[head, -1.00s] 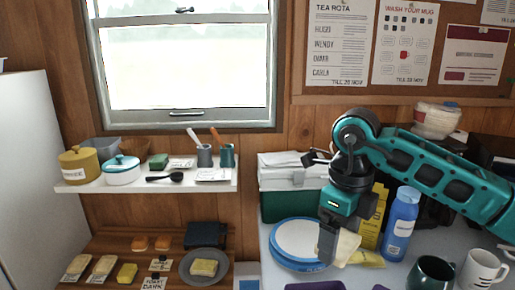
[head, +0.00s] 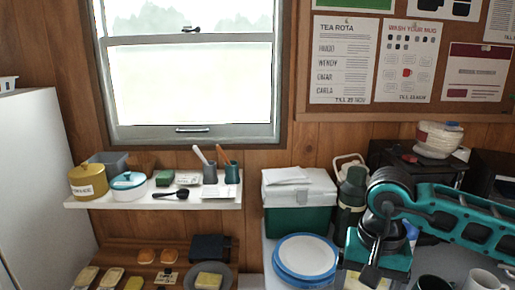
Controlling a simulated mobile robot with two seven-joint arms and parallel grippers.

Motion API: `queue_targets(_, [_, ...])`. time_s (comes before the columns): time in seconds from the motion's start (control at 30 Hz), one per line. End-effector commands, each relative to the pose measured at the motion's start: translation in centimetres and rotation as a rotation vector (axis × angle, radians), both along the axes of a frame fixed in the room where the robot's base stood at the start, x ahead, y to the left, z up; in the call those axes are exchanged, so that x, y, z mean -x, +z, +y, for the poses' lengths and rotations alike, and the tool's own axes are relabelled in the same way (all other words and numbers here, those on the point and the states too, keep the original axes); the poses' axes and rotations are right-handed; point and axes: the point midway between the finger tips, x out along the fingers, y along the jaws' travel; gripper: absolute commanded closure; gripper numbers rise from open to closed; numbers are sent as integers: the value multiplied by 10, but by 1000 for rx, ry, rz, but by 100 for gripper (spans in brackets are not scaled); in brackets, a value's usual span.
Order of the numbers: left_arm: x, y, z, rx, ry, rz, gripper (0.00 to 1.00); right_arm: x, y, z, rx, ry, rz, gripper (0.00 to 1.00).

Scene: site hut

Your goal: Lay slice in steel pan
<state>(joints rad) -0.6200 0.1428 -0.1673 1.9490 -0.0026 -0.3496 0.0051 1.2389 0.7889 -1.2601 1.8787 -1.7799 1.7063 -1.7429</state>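My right gripper (head: 371,276) hangs low at the right, pointing down. It appears shut on a pale cream slice (head: 356,283), mostly cut off by the lower edge and partly hidden by the fingers. A round grey pan (head: 228,274) sits on the lower wooden shelf at the left, well away from the gripper. A yellow slice-like piece (head: 208,281) lies in it. My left gripper is not in view.
Blue-rimmed plates (head: 306,258) are stacked left of my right gripper. A green-and-white box (head: 298,200) and dark flask (head: 351,195) stand behind. Mugs (head: 482,280) stand at the right. Several food pieces lie on the lower shelf beside the pan, below a white shelf (head: 150,198).

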Motion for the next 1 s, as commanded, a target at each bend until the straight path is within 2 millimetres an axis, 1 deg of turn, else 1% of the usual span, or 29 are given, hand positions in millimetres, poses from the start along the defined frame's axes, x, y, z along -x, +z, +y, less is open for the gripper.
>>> queue_targets(0.03, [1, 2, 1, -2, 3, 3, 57, 3, 1, -2, 0, 75, 2, 43])
queue_targets(0.1, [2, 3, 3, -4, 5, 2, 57, 6, 0, -3, -1, 172, 3, 43])
queue_targets(0.2, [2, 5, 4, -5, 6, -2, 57, 9, -2, -4, -1, 274, 6, 43])
queue_targets(0.3, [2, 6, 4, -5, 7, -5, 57, 10, -3, -5, -2, 334, 7, 43])
queue_targets(0.43, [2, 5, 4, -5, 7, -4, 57, 12, -4, -5, -3, 362, 9, 43])
queue_targets(0.9, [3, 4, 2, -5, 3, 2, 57, 11, -3, -5, -3, 361, 8, 43])
queue_targets(0.97, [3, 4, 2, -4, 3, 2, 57, 11, -5, -5, -3, 360, 9, 43])
queue_targets(1.0, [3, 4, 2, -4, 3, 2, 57, 12, -11, -5, -4, 358, 10, 43])
